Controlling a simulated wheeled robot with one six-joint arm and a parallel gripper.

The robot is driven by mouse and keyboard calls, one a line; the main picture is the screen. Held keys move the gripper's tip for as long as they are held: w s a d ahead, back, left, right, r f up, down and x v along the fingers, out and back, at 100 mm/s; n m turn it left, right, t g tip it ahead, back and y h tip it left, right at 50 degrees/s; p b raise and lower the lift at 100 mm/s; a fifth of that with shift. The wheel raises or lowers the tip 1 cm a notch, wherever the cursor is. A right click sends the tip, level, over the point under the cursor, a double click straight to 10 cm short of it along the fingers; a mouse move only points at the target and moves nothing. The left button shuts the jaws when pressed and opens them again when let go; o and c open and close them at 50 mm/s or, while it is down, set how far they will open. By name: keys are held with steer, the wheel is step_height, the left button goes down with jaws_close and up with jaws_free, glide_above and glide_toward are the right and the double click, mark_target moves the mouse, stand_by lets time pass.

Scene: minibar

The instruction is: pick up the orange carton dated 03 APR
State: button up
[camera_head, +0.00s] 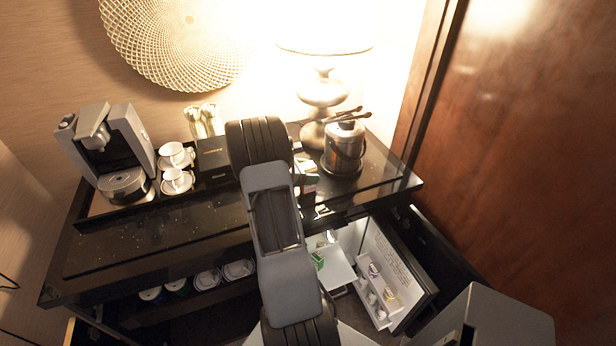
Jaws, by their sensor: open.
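I cannot make out an orange carton or any date text in the head view. A small white minibar fridge (341,268) stands open below the counter, and my arm covers part of it. A small green-and-white item (318,261) is inside it, partly hidden. Small cups or tubs (374,270) sit in the racks of the open door. My arm crosses the middle of the view, over the counter. My gripper is not visible; it is out of sight beyond or behind my arm.
The dark counter (150,240) holds a coffee machine (118,150), white cups (176,156), a black box (213,160), an ice bucket (344,150) and a lamp (322,92). The fridge door (408,262) stands open to the right. A wooden panel (530,150) is at right.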

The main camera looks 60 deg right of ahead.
steer(key=c, duration=1.1)
steer(key=shift+r, duration=0.1)
